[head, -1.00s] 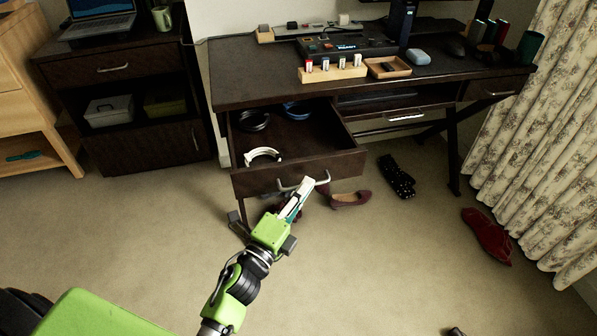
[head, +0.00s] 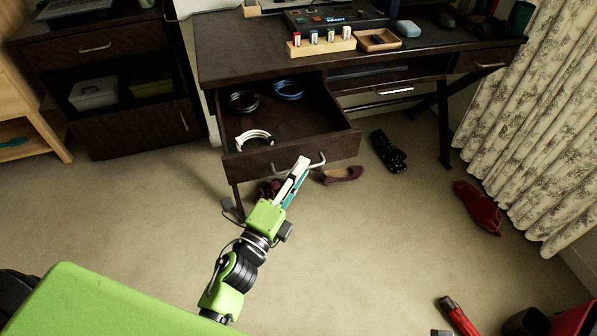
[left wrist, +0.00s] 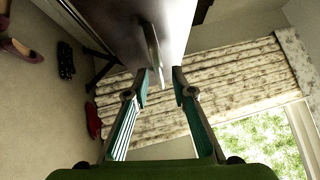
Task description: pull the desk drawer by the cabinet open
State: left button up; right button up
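The desk drawer (head: 250,165) stands pulled well out of the dark desk (head: 225,65), on its left side near the cabinet (head: 130,130). Black, blue and white ring-shaped items lie in it. Its pale bar handle (head: 318,162) is on the front panel. My left gripper (head: 299,166) is at this handle, pointing toward the drawer front. In the left wrist view the two fingers (left wrist: 160,75) are apart, with the handle (left wrist: 153,45) between or just beyond their tips and a gap visible. My right gripper is not in view.
A maroon shoe (head: 342,174) and a dark spotted item (head: 388,151) lie on the floor right of the drawer. A red shoe (head: 478,207) lies near the curtain (head: 535,130). Red objects (head: 458,316) show at the lower right. The floor in the middle is clear.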

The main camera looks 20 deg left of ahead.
pick_arm(q)
jog(key=v, duration=1.2)
jog(key=shift+a, duration=0.1)
